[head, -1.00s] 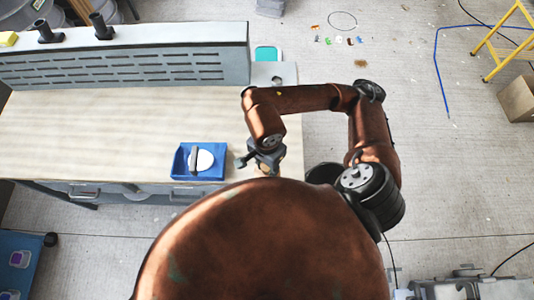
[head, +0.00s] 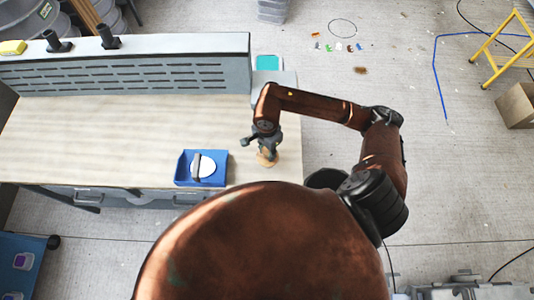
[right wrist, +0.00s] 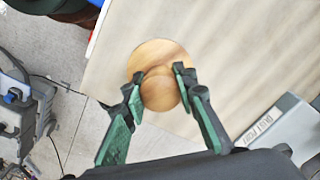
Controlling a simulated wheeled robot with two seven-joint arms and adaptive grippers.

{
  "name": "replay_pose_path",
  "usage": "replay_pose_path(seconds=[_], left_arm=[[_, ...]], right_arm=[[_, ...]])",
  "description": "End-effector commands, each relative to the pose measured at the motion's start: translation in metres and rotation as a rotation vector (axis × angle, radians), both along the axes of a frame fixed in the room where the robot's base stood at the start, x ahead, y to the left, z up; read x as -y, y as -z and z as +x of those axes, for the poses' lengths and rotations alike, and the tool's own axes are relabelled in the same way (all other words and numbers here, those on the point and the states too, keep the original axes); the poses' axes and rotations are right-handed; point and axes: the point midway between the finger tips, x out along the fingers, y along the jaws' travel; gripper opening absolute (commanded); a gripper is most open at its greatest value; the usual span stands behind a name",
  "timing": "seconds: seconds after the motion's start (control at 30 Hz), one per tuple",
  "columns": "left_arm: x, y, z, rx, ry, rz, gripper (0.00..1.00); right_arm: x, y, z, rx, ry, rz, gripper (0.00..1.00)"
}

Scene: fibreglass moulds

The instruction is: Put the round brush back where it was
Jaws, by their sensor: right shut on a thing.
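The round brush (right wrist: 161,87) shows in the right wrist view as a round wooden disc with a rounded wooden knob on top. My right gripper (right wrist: 158,86) is shut on the knob, one finger on each side. In the head view the brush (head: 267,159) is under my right gripper (head: 263,149), near the right end of the workbench (head: 100,140). I cannot tell whether it touches the bench top. Its bristles are hidden. My left gripper is not in view.
A blue tray (head: 181,168) with a white disc (head: 206,167) and a grey bar-like thing lies left of the brush, near the front edge. A slotted grey panel (head: 125,75) runs along the back of the bench. The bench top left of the tray is clear.

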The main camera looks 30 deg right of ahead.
Motion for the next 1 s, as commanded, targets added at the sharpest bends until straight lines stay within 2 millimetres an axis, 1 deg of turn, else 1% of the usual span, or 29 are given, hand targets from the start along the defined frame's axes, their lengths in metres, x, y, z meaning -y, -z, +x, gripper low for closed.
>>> replay_pose_path(seconds=[0.13, 0.23, 0.37, 0.63, 0.77, 0.8, 1.0], left_arm=[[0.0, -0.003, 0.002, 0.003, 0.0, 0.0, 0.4], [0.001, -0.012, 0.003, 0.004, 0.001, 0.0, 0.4], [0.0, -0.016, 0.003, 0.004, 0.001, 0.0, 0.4], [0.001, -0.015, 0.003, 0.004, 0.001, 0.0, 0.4], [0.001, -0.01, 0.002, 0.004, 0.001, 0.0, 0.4], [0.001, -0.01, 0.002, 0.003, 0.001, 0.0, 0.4], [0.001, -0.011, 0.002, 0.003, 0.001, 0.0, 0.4]], right_arm=[[0.004, 0.01, 0.006, -0.003, 0.002, -0.001, 0.0], [0.003, 0.024, 0.004, -0.006, 0.001, 0.002, 0.0], [0.003, 0.036, 0.005, -0.001, 0.0, 0.0, 0.0], [0.003, 0.039, 0.006, 0.001, -0.001, -0.001, 0.0], [0.004, 0.043, 0.006, 0.0, -0.001, -0.001, 0.0], [0.004, 0.043, 0.006, 0.0, -0.001, -0.001, 0.28], [0.004, 0.042, 0.006, -0.001, 0.0, -0.001, 0.41]])
